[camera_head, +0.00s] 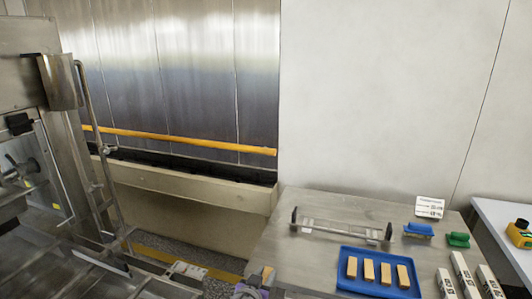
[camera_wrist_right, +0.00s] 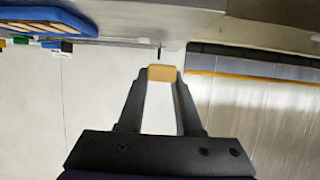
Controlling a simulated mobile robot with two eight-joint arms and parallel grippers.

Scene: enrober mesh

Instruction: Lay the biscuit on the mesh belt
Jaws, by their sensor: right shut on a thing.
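My right gripper (camera_head: 258,278) is at the bottom edge of the head view, left of the steel table. In the right wrist view its two dark fingers (camera_wrist_right: 162,78) are shut on a tan biscuit (camera_wrist_right: 162,73), held across the fingertips and clear of any surface. Little of this biscuit shows in the head view. The machine with dark bars (camera_head: 110,272) is at the lower left; the mesh belt itself is hard to make out there. My left gripper is not in view.
A blue tray (camera_head: 346,283) with several tan biscuits (camera_head: 386,274) lies on the steel table (camera_head: 275,232). A clear bar-like fixture (camera_head: 340,228), blue (camera_head: 418,230) and green (camera_head: 457,240) items and white labelled blocks (camera_head: 462,270) stand around it. An upright metal rail (camera_head: 92,110) rises by the machine.

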